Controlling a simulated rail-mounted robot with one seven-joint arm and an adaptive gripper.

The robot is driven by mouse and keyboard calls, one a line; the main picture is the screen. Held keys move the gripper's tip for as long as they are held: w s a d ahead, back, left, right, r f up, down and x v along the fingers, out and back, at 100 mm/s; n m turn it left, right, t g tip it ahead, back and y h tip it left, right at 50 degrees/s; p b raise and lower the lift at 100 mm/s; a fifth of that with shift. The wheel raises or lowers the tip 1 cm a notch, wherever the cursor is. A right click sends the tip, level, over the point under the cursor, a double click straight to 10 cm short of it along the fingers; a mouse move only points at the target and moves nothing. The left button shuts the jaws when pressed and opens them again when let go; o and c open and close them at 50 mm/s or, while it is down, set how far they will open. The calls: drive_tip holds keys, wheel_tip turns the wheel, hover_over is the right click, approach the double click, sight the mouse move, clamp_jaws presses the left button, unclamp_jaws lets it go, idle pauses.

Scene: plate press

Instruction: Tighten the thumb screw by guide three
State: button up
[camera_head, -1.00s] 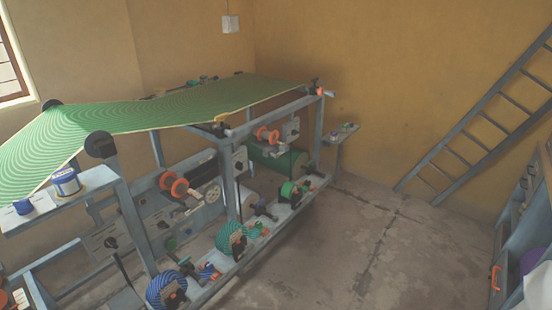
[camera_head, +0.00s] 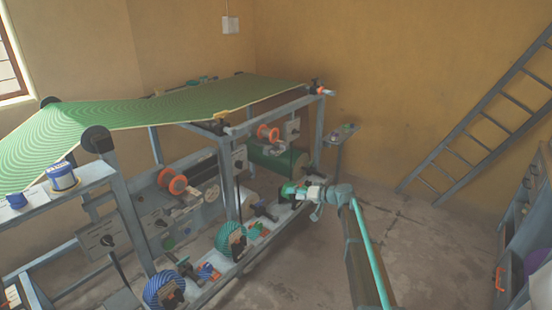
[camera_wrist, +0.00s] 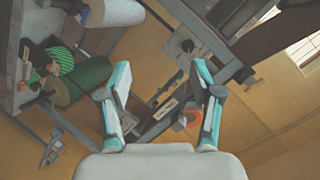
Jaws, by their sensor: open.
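My gripper (camera_head: 290,190) is at the front right of the press frame in the head view, in front of a green reel on the lower rail. In the wrist view my gripper (camera_wrist: 160,105) is open, its two teal-edged fingers apart with nothing between them. Beyond the fingers, the wrist view shows a grey frame bar with an orange ring (camera_wrist: 188,118) and a plate with a dark knob (camera_wrist: 187,46). I cannot tell which part is the thumb screw by guide three; no guide number is readable.
A green roller (camera_head: 275,160) lies behind my gripper. A green patterned web (camera_head: 150,112) spans the top of the frame. Striped reels (camera_head: 230,240) stand along the lower rail. A ladder (camera_head: 480,125) leans on the right wall. The floor (camera_head: 310,265) in front is clear.

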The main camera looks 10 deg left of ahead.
sight(278, 155)
drive_tip(key=w+a+r+n+t+y, duration=0.1)
drive_tip(key=w+r+n+t+y, duration=0.15)
drive_tip(key=w+r, duration=0.7)
drive_tip(key=shift+m+t+y, duration=0.25)
drive_tip(key=shift+t, duration=0.1)
drive_tip(key=x, duration=0.3)
drive_tip(key=s+p+x, duration=0.1)
drive_tip(key=x, duration=0.2)
drive_tip(key=r+p+x, duration=0.1)
drive_tip(key=x, duration=0.2)
drive_tip(key=shift+a+r, duration=0.1)
drive_tip(key=shift+a, duration=0.65)
drive_tip(key=shift+s, duration=0.1)
drive_tip(key=c, duration=1.2)
drive_tip(key=shift+o, duration=0.2)
